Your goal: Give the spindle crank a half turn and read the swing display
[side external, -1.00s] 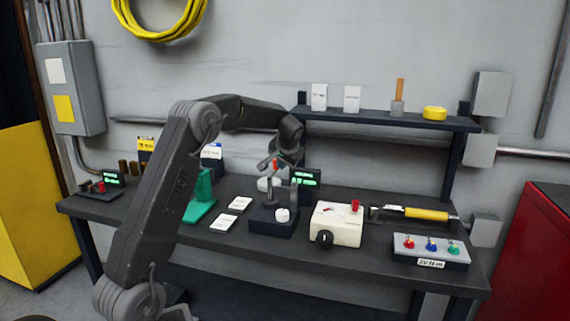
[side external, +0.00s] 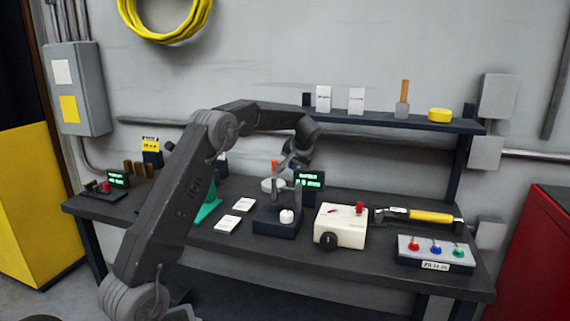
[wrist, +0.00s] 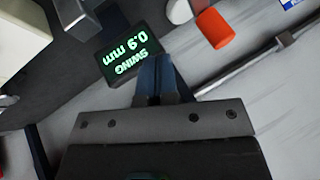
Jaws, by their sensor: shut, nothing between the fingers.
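The valve actuator stand (side external: 277,222) has a dark base with a white knob (side external: 287,216). Behind it a small swing display (side external: 309,180) glows green. In the wrist view the display (wrist: 131,52) appears upside down and reads "SWING 0.9 mm". An orange-red grip, likely the crank's handle (wrist: 214,28), lies up and right of my fingertips; it also shows in the side view (side external: 275,164). My gripper (wrist: 156,60) is shut and empty, its tips beside the display in the picture. The spindle and crank arm are mostly hidden in the side view.
A cream box (side external: 340,225) with a black dial and a red part stands right of the stand. White cards (side external: 236,216) lie to the left, near a green stand (side external: 208,211). A yellow-handled tool (side external: 420,215) and a button panel (side external: 433,252) lie farther right.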

